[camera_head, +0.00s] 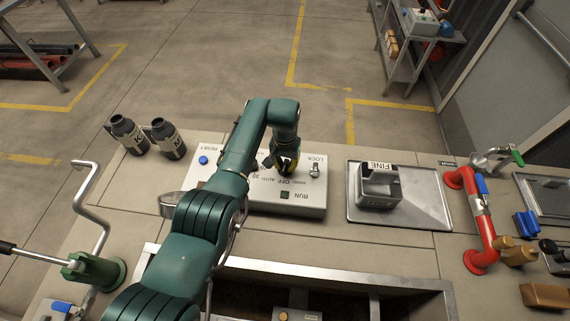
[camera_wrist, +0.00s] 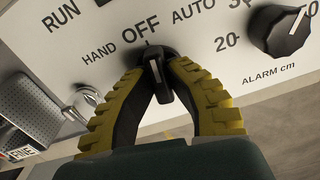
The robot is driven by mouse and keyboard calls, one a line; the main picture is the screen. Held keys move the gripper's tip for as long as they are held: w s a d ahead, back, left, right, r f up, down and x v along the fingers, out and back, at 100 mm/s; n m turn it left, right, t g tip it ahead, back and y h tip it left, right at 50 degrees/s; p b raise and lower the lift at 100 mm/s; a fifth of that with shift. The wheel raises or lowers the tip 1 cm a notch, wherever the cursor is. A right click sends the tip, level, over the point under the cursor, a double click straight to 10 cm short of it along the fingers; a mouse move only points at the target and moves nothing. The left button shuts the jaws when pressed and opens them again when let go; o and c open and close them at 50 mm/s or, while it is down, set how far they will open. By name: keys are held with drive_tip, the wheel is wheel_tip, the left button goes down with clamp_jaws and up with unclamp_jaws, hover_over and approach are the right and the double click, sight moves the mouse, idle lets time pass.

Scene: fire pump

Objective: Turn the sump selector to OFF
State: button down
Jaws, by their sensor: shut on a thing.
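The sump selector is a black knob (camera_wrist: 157,74) with a white pointer line, on a pale control panel (camera_head: 240,196) marked HAND, OFF and AUTO. In the wrist view the pointer line runs up, leaning slightly left, toward the OFF mark. My gripper (camera_wrist: 161,62) is shut on the selector, with one yellow-and-black finger on each side of it. In the head view my gripper (camera_head: 286,168) is over the panel and hides the knob.
The panel also has a black alarm dial (camera_wrist: 287,34), a metal LOCK key switch (camera_head: 315,169) and a blue RESET button (camera_head: 203,160). Two dark flasks (camera_head: 168,140) stand left. A metal tray (camera_head: 425,212) holding a FINE block (camera_head: 379,190) lies right.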

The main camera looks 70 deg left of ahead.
sight(285, 165)
drive_tip(key=shift+f+n, duration=0.15)
drive_tip(key=shift+n, duration=0.55)
drive_tip(key=shift+s+n, duration=0.1)
drive_tip(key=shift+n, duration=0.2)
drive_tip(key=c, duration=1)
unclamp_jaws()
wheel_tip(285, 165, up, 12)
